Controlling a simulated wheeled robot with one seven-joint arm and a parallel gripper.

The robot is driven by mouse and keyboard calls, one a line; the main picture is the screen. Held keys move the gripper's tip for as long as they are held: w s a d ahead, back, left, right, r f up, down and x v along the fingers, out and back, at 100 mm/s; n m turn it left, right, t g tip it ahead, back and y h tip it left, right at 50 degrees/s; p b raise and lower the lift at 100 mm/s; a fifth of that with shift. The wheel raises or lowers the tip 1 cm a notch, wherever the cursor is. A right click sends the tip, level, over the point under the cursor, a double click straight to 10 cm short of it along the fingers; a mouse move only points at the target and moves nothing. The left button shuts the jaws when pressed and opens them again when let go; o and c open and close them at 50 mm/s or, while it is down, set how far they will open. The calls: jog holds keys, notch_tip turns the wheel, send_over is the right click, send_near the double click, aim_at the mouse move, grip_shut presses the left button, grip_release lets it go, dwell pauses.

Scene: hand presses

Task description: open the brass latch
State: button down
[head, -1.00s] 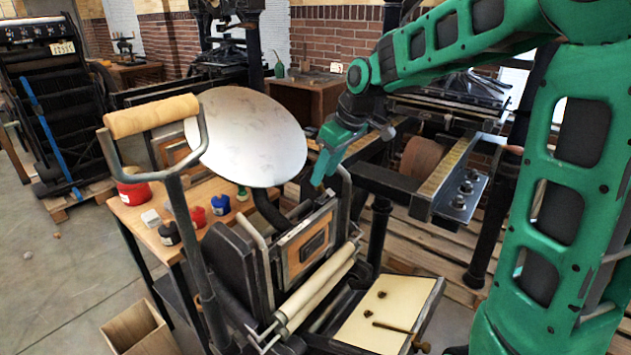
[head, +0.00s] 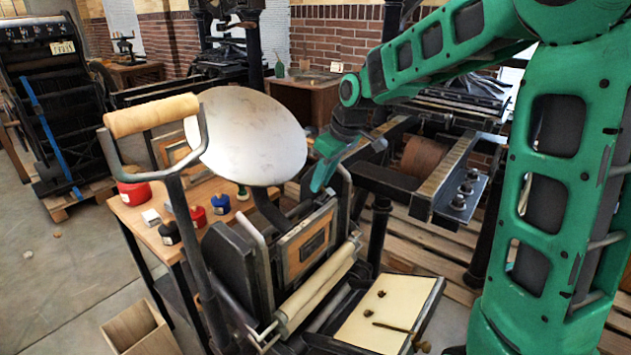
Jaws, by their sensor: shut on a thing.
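My gripper (head: 321,178) points down at the top edge of the upright wood-filled frame (head: 305,245) on the hand press. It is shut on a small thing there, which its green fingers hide. From its place this looks to be the brass latch, but I cannot make out its shape or how far it is turned. The frame stands tilted back against the dark press bed, with a dark block set in its wood. The round ink disc (head: 247,136) is just up and left of my gripper.
Pale rollers (head: 318,287) lie below the frame. A cream-covered platen (head: 372,318) with small brass-coloured pieces is at the front. A wooden-grip lever (head: 151,115) rises at left. Ink pots (head: 221,204) stand on a side table. Another press stands behind, close to my arm.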

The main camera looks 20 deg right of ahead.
jog(key=shift+w+a+g+h, duration=0.35)
jog(key=shift+w+g+h, duration=0.15)
jog(key=shift+g, duration=0.3)
jog(key=shift+w+a+f+g+h, duration=0.15)
jog(key=shift+w+g+h, duration=0.1)
jog(key=shift+g+h, duration=0.25)
jog(key=shift+w+a+f+g+h, duration=0.1)
jog(key=shift+w+a+g+h, duration=0.15)
jog(key=shift+g, duration=0.45)
jog(key=shift+d, duration=0.1)
jog(key=c, duration=1.6)
grip_release()
jog(key=shift+r, duration=0.15)
